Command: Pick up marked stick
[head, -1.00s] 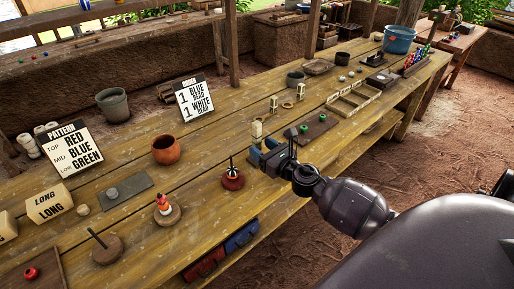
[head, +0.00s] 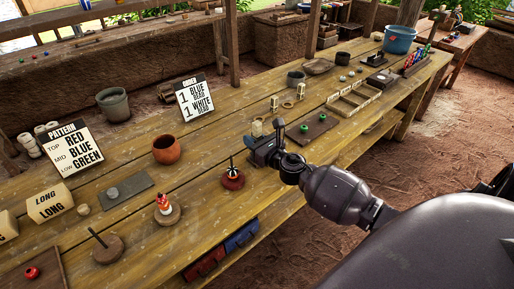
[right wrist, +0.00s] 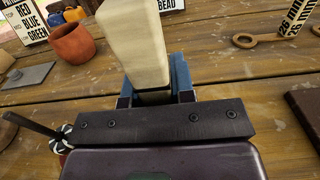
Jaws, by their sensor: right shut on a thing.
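A pale cream stick (right wrist: 138,38) stands up between the blue fingers of my right gripper (right wrist: 155,92) in the right wrist view. The fingers are shut on its lower part; no marking shows clearly on the visible face. In the head view my right gripper (head: 262,150) is over the wooden table, and the stick's pale top (head: 257,128) shows just behind it. The stick's lower end is hidden, so I cannot tell whether it touches the table. Two other pale pieces with dark marks (head: 274,104) (head: 300,91) stand farther back. My left gripper is not in view.
A dark tray with green pieces (head: 313,127) is to the right. An orange pot (head: 166,150) and a sign (head: 194,98) are to the left. Bare planks lie between.

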